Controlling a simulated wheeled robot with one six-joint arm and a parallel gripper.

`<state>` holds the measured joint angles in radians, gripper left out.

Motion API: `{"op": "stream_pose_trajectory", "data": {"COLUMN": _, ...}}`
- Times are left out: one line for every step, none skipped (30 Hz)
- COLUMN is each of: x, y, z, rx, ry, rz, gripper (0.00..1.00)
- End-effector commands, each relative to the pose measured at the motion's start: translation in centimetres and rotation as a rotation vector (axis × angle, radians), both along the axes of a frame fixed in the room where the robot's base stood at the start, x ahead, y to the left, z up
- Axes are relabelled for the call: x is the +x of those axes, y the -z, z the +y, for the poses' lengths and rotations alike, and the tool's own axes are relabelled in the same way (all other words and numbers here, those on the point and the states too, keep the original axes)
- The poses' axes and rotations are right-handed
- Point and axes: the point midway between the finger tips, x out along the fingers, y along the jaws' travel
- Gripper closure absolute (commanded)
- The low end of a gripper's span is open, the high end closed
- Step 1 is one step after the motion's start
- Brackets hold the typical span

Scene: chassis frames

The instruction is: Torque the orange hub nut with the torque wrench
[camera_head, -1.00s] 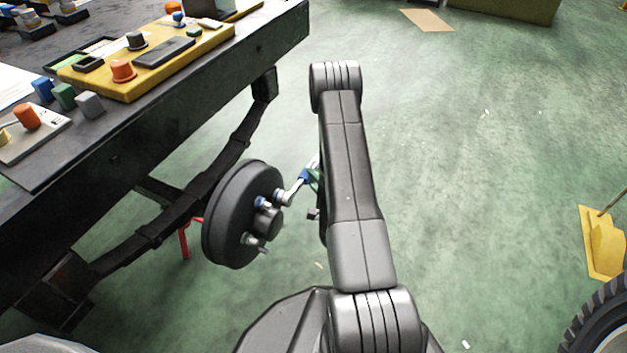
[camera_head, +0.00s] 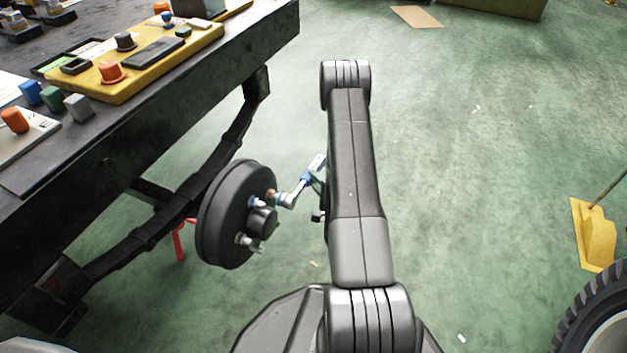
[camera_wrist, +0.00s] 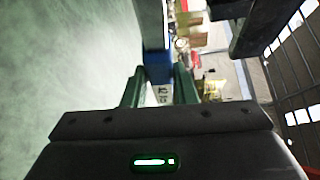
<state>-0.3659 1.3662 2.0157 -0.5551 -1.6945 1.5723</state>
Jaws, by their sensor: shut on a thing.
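The torque wrench (camera_head: 305,180) has a silver head, a blue collar and a pale end. It also shows in the wrist view as a blue and white body (camera_wrist: 158,73) between the green fingers. My gripper (camera_wrist: 158,86) is shut on it. In the head view my arm hides most of the gripper. The orange hub nut (camera_head: 272,194) shows as a small orange patch on the face of the dark wheel hub (camera_head: 223,212). The wrench head is just right of the nut; I cannot tell whether they touch.
Other studs with silver and blue-tipped ends (camera_head: 244,239) stand around the hub's centre cap. The workbench (camera_head: 130,125), with a yellow tray (camera_head: 125,92) and coloured parts, is at left. Open green floor lies to the right, with a yellow object (camera_head: 594,235) and a tyre (camera_head: 590,310).

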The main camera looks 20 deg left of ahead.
Motion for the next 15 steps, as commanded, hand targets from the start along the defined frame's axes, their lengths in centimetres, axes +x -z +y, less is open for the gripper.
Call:
{"op": "stream_pose_trajectory", "data": {"x": 0.0, "y": -0.1, "z": 0.0, "rx": 0.002, "ry": 0.000, "rz": -0.001, "gripper": 1.00}}
{"op": "stream_pose_trajectory", "data": {"x": 0.0, "y": -0.1, "z": 0.0, "rx": 0.002, "ry": -0.001, "rz": -0.001, "gripper": 1.00}}
{"op": "stream_pose_trajectory", "data": {"x": 0.0, "y": -0.1, "z": 0.0, "rx": 0.002, "ry": -0.001, "rz": -0.001, "gripper": 1.00}}
{"op": "stream_pose_trajectory", "data": {"x": 0.0, "y": -0.1, "z": 0.0, "rx": 0.002, "ry": -0.001, "rz": -0.001, "gripper": 1.00}}
{"op": "stream_pose_trajectory", "data": {"x": 0.0, "y": -0.1, "z": 0.0, "rx": 0.002, "ry": -0.001, "rz": -0.001, "gripper": 1.00}}
{"op": "stream_pose_trajectory", "data": {"x": 0.0, "y": -0.1, "z": 0.0, "rx": 0.002, "ry": 0.000, "rz": -0.001, "gripper": 1.00}}
{"op": "stream_pose_trajectory", "data": {"x": 0.0, "y": -0.1, "z": -0.1, "rx": 0.002, "ry": 0.000, "rz": -0.001, "gripper": 1.00}}
{"op": "stream_pose_trajectory", "data": {"x": 0.0, "y": -0.1, "z": -0.2, "rx": 0.002, "ry": 0.000, "rz": -0.001, "gripper": 1.00}}
{"op": "stream_pose_trajectory", "data": {"x": 0.0, "y": -0.1, "z": -0.4, "rx": 0.001, "ry": 0.001, "rz": -0.001, "gripper": 1.00}}
{"op": "stream_pose_trajectory", "data": {"x": 0.0, "y": -0.1, "z": -0.7, "rx": 0.000, "ry": 0.002, "rz": -0.001, "gripper": 1.00}}
{"op": "stream_pose_trajectory", "data": {"x": 0.0, "y": -0.1, "z": -1.0, "rx": 0.000, "ry": 0.003, "rz": -0.001, "gripper": 1.00}}
{"op": "stream_pose_trajectory", "data": {"x": 0.0, "y": -0.1, "z": -1.4, "rx": 0.000, "ry": 0.003, "rz": -0.001, "gripper": 1.00}}
{"op": "stream_pose_trajectory", "data": {"x": -0.1, "y": -0.1, "z": -1.7, "rx": 0.001, "ry": 0.003, "rz": 0.000, "gripper": 1.00}}
{"op": "stream_pose_trajectory", "data": {"x": -0.1, "y": -0.1, "z": -2.0, "rx": 0.001, "ry": 0.004, "rz": 0.000, "gripper": 1.00}}
{"op": "stream_pose_trajectory", "data": {"x": -0.1, "y": -0.1, "z": -2.3, "rx": 0.001, "ry": 0.003, "rz": 0.000, "gripper": 1.00}}
